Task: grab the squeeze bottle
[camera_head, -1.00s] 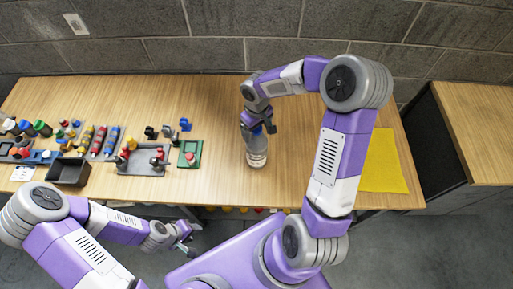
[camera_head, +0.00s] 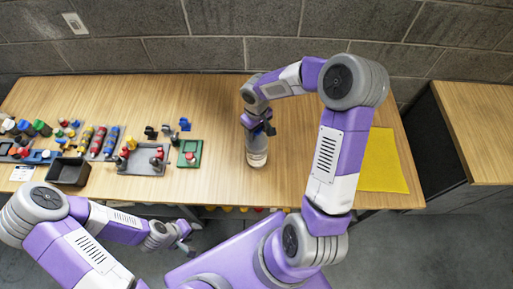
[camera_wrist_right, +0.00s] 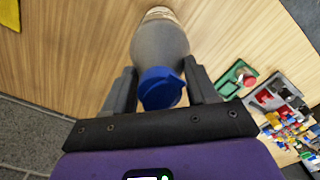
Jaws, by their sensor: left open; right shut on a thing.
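The squeeze bottle (camera_head: 257,152) is clear with a pale band near its base and stands on the wooden table. In the right wrist view the bottle (camera_wrist_right: 160,45) shows a blue cap (camera_wrist_right: 160,88) between my fingers. My right gripper (camera_head: 260,128) is shut on the upper part of the bottle from above; it also shows in the right wrist view (camera_wrist_right: 162,85). The cap is mostly hidden by the gripper in the head view. My left gripper (camera_head: 190,240) is open and empty, low in front of the table's front edge.
A yellow mat (camera_head: 383,165) lies at the table's right. To the left are a green tray (camera_head: 190,153), a grey tray (camera_head: 140,165), a black bin (camera_head: 68,171) and several small coloured parts. The table around the bottle is clear. A wooden cabinet (camera_head: 480,125) stands at the right.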

